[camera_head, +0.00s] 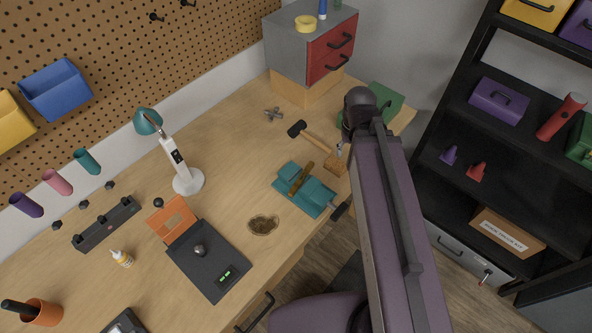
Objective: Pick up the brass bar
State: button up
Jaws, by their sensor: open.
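A narrow brass-coloured bar (301,178) lies across the teal vise (316,195) on the wooden workbench, and looks set between its jaws. Its upper end sticks out past the vise body. I cannot tell how tightly it is held. My purple arm rises from the bottom right, to the right of the vise, with its dark joint above and right of the bar. Nothing covers the bar in this view.
A hammer (312,135) and a tan block (335,164) lie beyond the vise. A lamp (187,181), black scale (212,262) and brown patch (263,225) are to the left. A drawer cabinet (292,45) stands behind; a dark shelf (462,133) is at right. Bare bench lies around (240,150).

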aim_at(302, 179)
jog(key=u, duration=0.35)
jog(key=i, duration=0.4)
jog(key=u, duration=0.75)
jog(key=k, duration=1.55)
jog(key=z, duration=0.05)
